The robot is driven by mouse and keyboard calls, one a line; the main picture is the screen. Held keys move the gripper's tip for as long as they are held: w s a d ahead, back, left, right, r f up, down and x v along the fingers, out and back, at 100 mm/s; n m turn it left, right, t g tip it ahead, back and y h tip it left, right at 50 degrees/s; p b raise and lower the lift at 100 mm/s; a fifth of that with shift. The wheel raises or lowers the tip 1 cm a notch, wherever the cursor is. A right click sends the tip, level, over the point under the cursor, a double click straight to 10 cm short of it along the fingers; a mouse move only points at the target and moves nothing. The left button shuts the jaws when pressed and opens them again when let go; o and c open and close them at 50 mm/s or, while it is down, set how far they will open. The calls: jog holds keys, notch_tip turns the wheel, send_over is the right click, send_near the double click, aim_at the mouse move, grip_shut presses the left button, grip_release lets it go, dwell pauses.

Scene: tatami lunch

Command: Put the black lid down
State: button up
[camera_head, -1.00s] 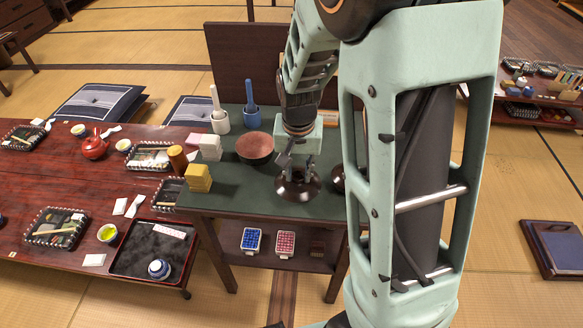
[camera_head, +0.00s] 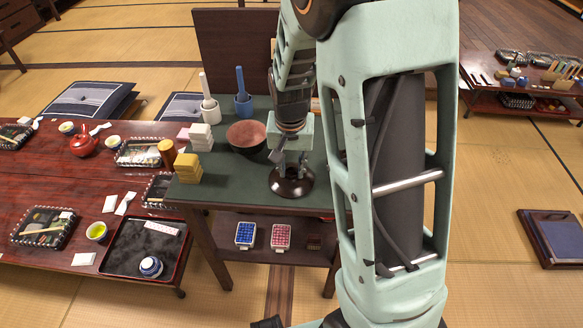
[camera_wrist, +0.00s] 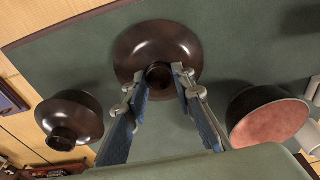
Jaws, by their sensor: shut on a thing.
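The black lid (camera_head: 292,185) is a dark, shiny brown-black dome with a ring-like knob, over the front part of the green tabletop (camera_head: 225,191). My gripper (camera_head: 291,163) is above it with its fingers pointing down. In the wrist view the lid (camera_wrist: 143,45) shows its domed top, and my gripper (camera_wrist: 165,80) is shut on its knob (camera_wrist: 159,77). The lid looks level and very close to the tabletop; I cannot tell whether its rim touches.
A red-brown bowl (camera_head: 246,136) stands left of the lid. A second dark lidlike piece with a knob (camera_wrist: 70,118) shows in the wrist view.

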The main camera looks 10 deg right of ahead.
aim_at(291, 181)
jog(key=o, duration=1.1)
jog(key=shift+c, duration=0.2)
notch_tip(291, 181, up, 12)
jog(key=s+p, duration=0.1)
jog(key=p, duration=0.1)
jog(key=shift+s+a, duration=0.25)
jog(key=shift+s, duration=0.1)
